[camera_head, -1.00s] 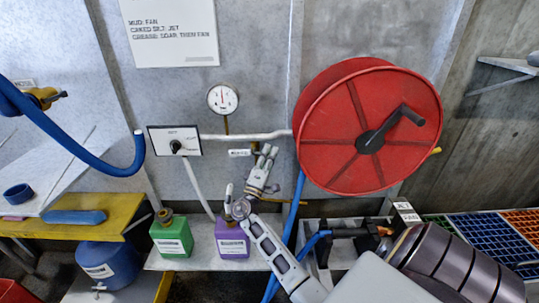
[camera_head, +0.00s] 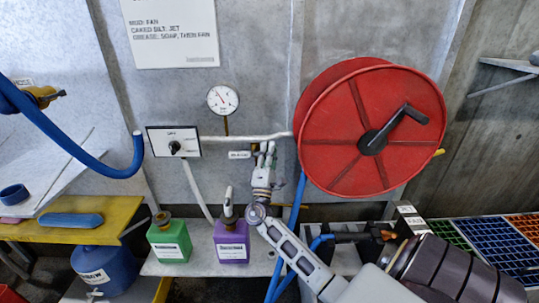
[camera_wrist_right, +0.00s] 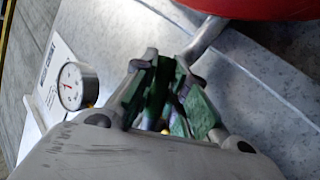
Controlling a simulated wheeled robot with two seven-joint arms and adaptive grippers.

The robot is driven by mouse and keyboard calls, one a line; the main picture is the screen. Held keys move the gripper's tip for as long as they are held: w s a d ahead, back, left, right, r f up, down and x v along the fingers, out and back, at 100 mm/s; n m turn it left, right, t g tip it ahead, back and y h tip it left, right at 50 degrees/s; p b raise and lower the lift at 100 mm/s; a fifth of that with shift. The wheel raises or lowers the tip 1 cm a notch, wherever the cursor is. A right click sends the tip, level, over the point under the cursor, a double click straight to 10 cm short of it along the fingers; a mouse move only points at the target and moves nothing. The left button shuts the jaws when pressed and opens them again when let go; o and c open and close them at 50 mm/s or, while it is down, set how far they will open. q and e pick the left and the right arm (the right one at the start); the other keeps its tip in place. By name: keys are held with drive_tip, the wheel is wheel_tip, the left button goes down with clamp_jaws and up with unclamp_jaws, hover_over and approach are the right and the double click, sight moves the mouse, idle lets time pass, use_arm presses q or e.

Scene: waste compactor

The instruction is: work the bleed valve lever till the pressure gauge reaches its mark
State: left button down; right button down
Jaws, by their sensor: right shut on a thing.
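The pressure gauge (camera_head: 223,99) is a round white dial on the grey wall above the pipe (camera_head: 250,137); its needle is tilted, and its exact reading is too small to make out. It also shows in the right wrist view (camera_wrist_right: 76,86). My right gripper (camera_head: 266,152) is up at the pipe, just right of a small white label (camera_head: 239,154). It is shut on the bleed valve lever, which its fingers largely hide. In the right wrist view the fingers (camera_wrist_right: 160,95) are close together below the pipe. My left gripper is not in view.
A red hose reel (camera_head: 345,165) stands close right of my right gripper. A white panel with a dark knob (camera_head: 175,147) is to the left. Green (camera_head: 169,241) and purple (camera_head: 231,243) jugs stand on the shelf below. A blue hose (camera_head: 70,140) loops at left.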

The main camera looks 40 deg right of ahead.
drive_tip(key=shift+w+a+r+n+t+y, duration=0.1)
drive_tip(key=shift+n+t+y, duration=0.2)
drive_tip(key=shift+n, duration=0.25)
drive_tip(key=shift+r+n+t+y, duration=0.1)
drive_tip(key=shift+n+t+y, duration=0.1)
drive_tip(key=shift+n+t, duration=0.3)
drive_tip(key=c, duration=1.4)
unclamp_jaws()
drive_tip(key=shift+f, duration=0.1)
drive_tip(key=shift+v, duration=6)
drive_tip(key=shift+c, duration=0.2)
